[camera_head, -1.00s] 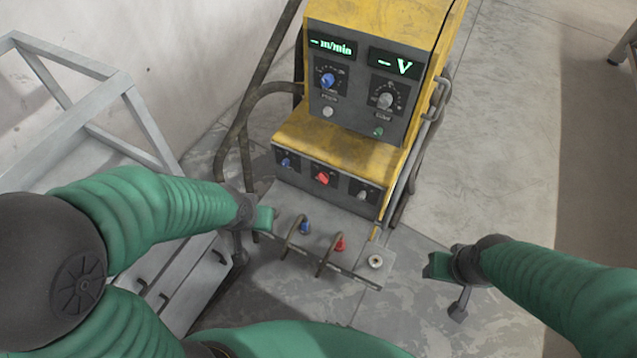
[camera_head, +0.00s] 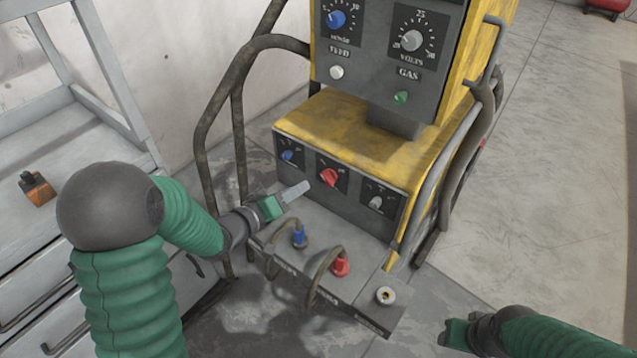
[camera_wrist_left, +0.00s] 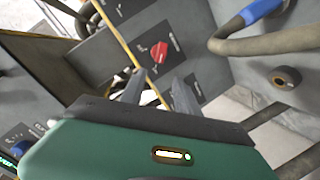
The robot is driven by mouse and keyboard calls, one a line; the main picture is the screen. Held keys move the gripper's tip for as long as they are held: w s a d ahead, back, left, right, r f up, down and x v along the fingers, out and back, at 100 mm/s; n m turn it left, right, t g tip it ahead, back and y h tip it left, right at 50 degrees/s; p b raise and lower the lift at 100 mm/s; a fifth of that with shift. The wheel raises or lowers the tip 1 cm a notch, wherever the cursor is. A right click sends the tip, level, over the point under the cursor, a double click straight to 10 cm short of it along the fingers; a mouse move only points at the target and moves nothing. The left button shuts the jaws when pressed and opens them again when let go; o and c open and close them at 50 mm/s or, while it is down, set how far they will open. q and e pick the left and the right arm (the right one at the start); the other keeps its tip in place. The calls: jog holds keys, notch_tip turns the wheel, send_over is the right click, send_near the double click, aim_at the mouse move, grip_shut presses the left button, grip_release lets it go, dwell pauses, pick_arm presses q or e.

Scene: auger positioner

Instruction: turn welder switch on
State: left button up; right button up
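The yellow and grey welder (camera_head: 355,128) stands in the middle of the head view. Its lower panel carries a red rotary switch (camera_head: 329,177) between a blue knob (camera_head: 288,155) and a grey knob (camera_head: 376,202). My left gripper (camera_head: 302,189) is just left of and below the red switch, apart from it, its fingers pointing at the panel. In the left wrist view its two fingers (camera_wrist_left: 158,80) are spread and empty, with the red switch (camera_wrist_left: 159,52) beyond the gap. My right gripper (camera_head: 447,334) is at the lower right, away from the welder; its fingers are unclear.
Below the panel, a shelf holds a blue plug (camera_head: 299,236) and a red plug (camera_head: 341,264) with curved cables. Bent metal tubes (camera_head: 237,120) rise left of the welder. A grey workbench (camera_head: 60,150) stands at left.

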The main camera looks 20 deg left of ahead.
aim_at(323, 174)
pick_arm(q)
jog(key=b+x, duration=0.3)
jog(key=x, duration=0.7)
jog(key=shift+w+d+f, duration=0.1)
jog(key=shift+w+d, duration=0.2)
jog(key=shift+c, duration=0.8)
grip_shut()
